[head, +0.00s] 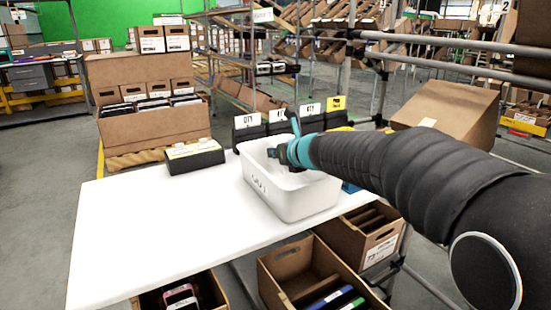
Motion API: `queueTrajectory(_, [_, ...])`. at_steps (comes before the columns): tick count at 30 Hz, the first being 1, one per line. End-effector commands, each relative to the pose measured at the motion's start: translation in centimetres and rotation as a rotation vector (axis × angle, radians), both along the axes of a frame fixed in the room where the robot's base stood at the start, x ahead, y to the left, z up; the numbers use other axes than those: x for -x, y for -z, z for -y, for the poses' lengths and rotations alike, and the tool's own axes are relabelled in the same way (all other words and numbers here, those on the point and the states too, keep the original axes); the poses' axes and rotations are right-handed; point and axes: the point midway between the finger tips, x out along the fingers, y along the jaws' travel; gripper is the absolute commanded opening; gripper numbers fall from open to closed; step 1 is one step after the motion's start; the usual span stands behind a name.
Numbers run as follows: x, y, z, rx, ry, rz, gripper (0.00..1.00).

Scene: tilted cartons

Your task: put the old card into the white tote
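The white tote (285,200) stands on the white table, with dark marks on its front wall. My arm reaches in from the right, and my gripper (279,153) is over the tote's opening, near its back rim. The gripper is small and dark here, so I cannot tell whether its fingers are open or hold anything. I cannot single out the old card. White cards (278,115) and a yellow card (336,103) stand up from black bins behind the tote. The tote's inside is partly hidden by its wall and my gripper.
A black box (195,158) with pale labels sits on the table (150,235), left of the tote. The table's left and front are clear. Cardboard cartons (325,285) sit below the front edge. A tilted carton (445,112) and metal rails are at right.

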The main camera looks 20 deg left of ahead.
Motion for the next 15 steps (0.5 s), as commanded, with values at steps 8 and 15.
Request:
queueTrajectory(8, [0.00, 0.06, 0.02, 0.001, 0.000, 0.001, 0.00])
queueTrajectory(15, [0.00, 0.76, 0.02, 0.001, 0.000, 0.001, 0.00])
